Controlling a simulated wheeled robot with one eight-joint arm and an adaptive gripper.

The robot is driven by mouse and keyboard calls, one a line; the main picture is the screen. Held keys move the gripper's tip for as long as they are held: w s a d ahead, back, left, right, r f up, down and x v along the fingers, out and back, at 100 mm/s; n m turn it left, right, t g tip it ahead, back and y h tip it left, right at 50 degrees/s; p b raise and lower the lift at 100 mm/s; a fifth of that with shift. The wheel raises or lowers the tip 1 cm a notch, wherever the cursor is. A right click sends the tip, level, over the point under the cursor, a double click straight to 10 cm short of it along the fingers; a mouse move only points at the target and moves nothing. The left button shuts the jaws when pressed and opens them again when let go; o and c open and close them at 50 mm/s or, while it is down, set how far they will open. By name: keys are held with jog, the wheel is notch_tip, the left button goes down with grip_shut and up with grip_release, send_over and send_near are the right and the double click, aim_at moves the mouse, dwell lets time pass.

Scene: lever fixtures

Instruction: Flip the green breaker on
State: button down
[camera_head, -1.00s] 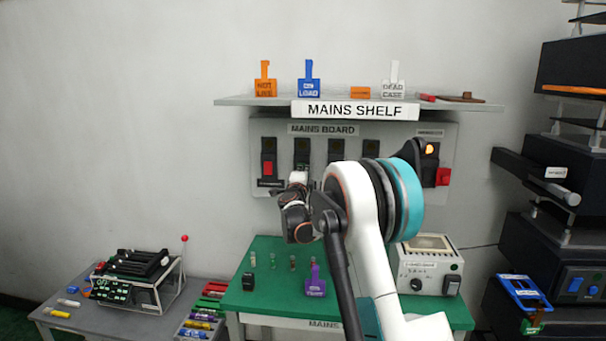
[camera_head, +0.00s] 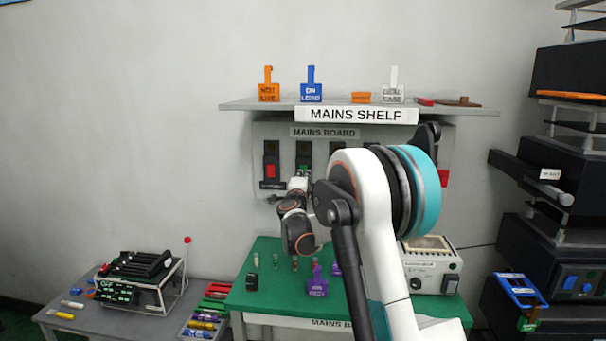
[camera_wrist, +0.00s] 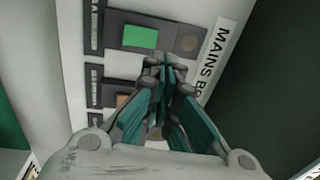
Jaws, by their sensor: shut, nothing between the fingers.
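The green breaker (camera_wrist: 140,37) is a bright green rocker on a dark plate in the wrist view. In the head view only a bit of green (camera_head: 303,168) shows above my gripper, on the second plate from the left. My gripper (camera_wrist: 167,62) is shut and empty. In the wrist view its fingertips are at the lower edge of the green breaker's plate, right of the green rocker; I cannot tell if they touch. In the head view my gripper (camera_head: 299,182) is in front of the mains board (camera_head: 355,133).
A red breaker (camera_head: 271,171) is left of the green one; an orange-brown one (camera_wrist: 122,101) is partly hidden by my fingers. The mains shelf (camera_head: 240,104) overhangs the board, holding several tags. A green bench (camera_head: 262,290) stands below with a purple tag and small parts.

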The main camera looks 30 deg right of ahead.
jog(key=v, duration=0.6)
jog(key=shift+s+a+r+p, duration=0.2)
jog(key=shift+r+p, duration=0.2)
jog(key=shift+r, duration=0.35)
jog(key=s+a+r+n+y+b, duration=0.1)
jog(key=s+a+r+n+y, duration=0.2)
jog(key=s+a+n+y, duration=0.55)
jog(key=s+a+r+n+y+b, duration=0.1)
jog(key=s+a+r+n+y, duration=0.15)
jog(key=s+a+n, duration=0.6)
jog(key=s+a+f+n+g+y, duration=0.2)
jog(key=s+a+f+n+g, duration=0.15)
jog(key=s+a+f, duration=0.55)
jog(key=s+d+f+n+g, duration=0.1)
jog(key=s+f, duration=0.2)
jog(key=s, duration=0.4)
jog(key=s+d+f+n+g+h+b, duration=0.1)
jog(key=s+f+n+g, duration=0.1)
jog(key=s+f, duration=0.2)
jog(key=s+d+f+n+g+h, duration=0.1)
jog(key=s+f, duration=0.3)
jog(key=s, duration=0.6)
jog(key=shift+g, duration=0.75)
